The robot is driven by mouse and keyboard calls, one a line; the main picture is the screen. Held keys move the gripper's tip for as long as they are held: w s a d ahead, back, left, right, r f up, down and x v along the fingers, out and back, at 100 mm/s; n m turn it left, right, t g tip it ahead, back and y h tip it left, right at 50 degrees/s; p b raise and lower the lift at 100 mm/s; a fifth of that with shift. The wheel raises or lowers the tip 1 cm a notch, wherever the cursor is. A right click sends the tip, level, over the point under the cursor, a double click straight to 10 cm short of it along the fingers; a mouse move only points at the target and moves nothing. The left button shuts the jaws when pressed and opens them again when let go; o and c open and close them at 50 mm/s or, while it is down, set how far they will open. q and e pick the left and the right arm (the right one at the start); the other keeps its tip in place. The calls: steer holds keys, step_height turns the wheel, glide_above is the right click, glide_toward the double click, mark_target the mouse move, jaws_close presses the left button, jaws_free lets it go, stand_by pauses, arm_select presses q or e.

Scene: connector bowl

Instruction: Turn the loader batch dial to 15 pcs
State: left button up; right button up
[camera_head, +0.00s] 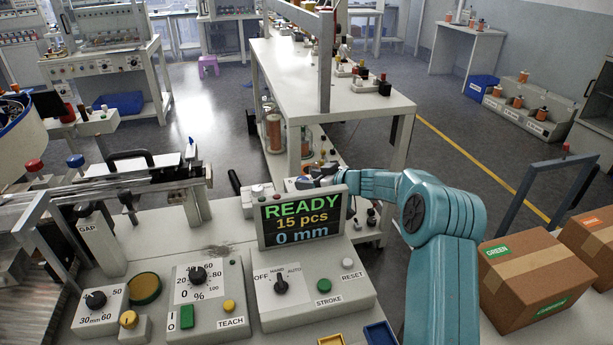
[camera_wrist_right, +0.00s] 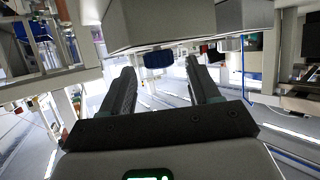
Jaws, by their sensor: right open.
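The display (camera_head: 301,218) on the control panel reads READY, 15 pcs and 0 mm. My right gripper (camera_head: 312,181) is behind the display's top edge in the head view, partly hidden by it. In the right wrist view my right gripper (camera_wrist_right: 161,68) is open, with its two dark fingers apart. A dark blue knob (camera_wrist_right: 158,59) sits on the face of a grey box (camera_wrist_right: 170,22), in the gap between the fingertips. I cannot tell whether either finger touches it. Its markings are not readable. My left gripper is not in view.
The front panel carries a mode selector (camera_head: 281,285), a percent dial (camera_head: 198,275) and a mm dial (camera_head: 96,300). A cardboard box (camera_head: 528,280) stands right of my right arm. A white table (camera_head: 345,88) stands behind the panel.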

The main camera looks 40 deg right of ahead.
steer(key=shift+x, duration=1.05)
steer(key=c, duration=1)
steer(key=shift+f, duration=0.2)
steer(key=shift+c, duration=0.2)
steer(key=m+h+b, duration=0.1)
steer(key=b, duration=0.4)
steer(key=shift+a+f, duration=0.1)
steer(key=shift+f, duration=0.05)
steer(key=shift+r+m+h+b, duration=0.2)
steer(key=shift+m+h+b, duration=0.1)
steer(key=shift+h+b, duration=0.15)
steer(key=shift+r, duration=0.15)
steer(key=o, duration=1)
